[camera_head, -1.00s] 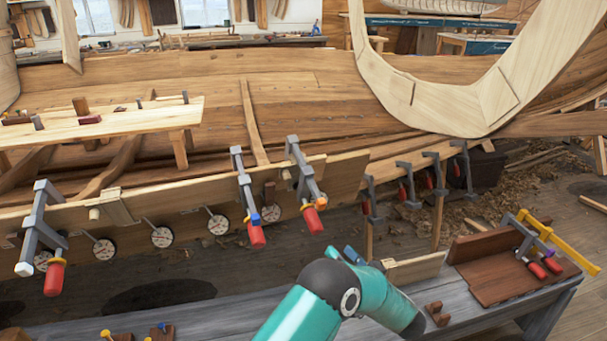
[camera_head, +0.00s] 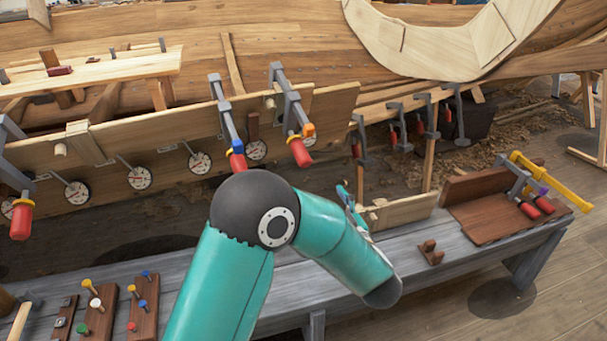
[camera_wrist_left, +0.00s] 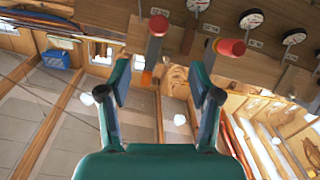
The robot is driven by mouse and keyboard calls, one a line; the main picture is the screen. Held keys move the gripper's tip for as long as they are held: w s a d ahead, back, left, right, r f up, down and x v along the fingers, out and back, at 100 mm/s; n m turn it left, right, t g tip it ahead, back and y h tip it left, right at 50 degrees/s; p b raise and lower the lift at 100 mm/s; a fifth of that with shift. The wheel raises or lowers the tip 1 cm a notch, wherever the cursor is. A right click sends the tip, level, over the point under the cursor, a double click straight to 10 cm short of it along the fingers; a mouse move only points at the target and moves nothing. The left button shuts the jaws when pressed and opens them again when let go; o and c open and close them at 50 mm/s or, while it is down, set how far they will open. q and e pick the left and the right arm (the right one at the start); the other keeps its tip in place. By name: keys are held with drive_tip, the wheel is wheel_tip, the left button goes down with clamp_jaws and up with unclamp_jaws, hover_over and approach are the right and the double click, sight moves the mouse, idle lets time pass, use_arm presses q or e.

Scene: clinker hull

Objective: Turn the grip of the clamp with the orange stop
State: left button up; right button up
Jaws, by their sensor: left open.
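The clamp with the orange stop (camera_head: 308,129) hangs on the plank of the hull, right of a similar clamp with a blue stop (camera_head: 238,147). In the left wrist view the orange stop (camera_wrist_left: 147,77) and the red grip (camera_wrist_left: 158,25) lie ahead, roughly in line with the gap between my fingers. In the head view my left gripper (camera_head: 352,207) is mostly hidden by my teal arm. My right gripper is out of view.
The blue-stop clamp's red grip (camera_wrist_left: 230,47) is close on the right in the wrist view. Several round dials (camera_head: 138,177) line the plank. A grey bench (camera_head: 440,265) runs below, with a clamped brown board (camera_head: 490,222) at its right end. More clamps hang right of the plank.

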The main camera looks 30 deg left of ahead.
sight(308, 163)
use_arm(q)
drive_tip(key=p+x, duration=0.1)
drive_tip(key=x, duration=1.5)
drive_tip(key=shift+w+a, duration=0.25)
drive_tip(key=shift+w, duration=0.05)
drive_tip(key=c, duration=1.1)
drive_tip(key=shift+p, duration=0.3)
drive_tip(key=shift+c, duration=0.2)
drive_tip(key=shift+r, duration=0.1)
drive_tip(key=shift+r+m+g+y+p, duration=0.1)
drive_tip(key=shift+m+g+y+p, duration=0.3)
drive_tip(key=shift+m+g+p, duration=0.7)
drive_tip(key=shift+m+g+y+p, duration=0.3)
drive_tip(key=shift+m+y+p, duration=0.2)
drive_tip(key=shift+p, duration=0.55)
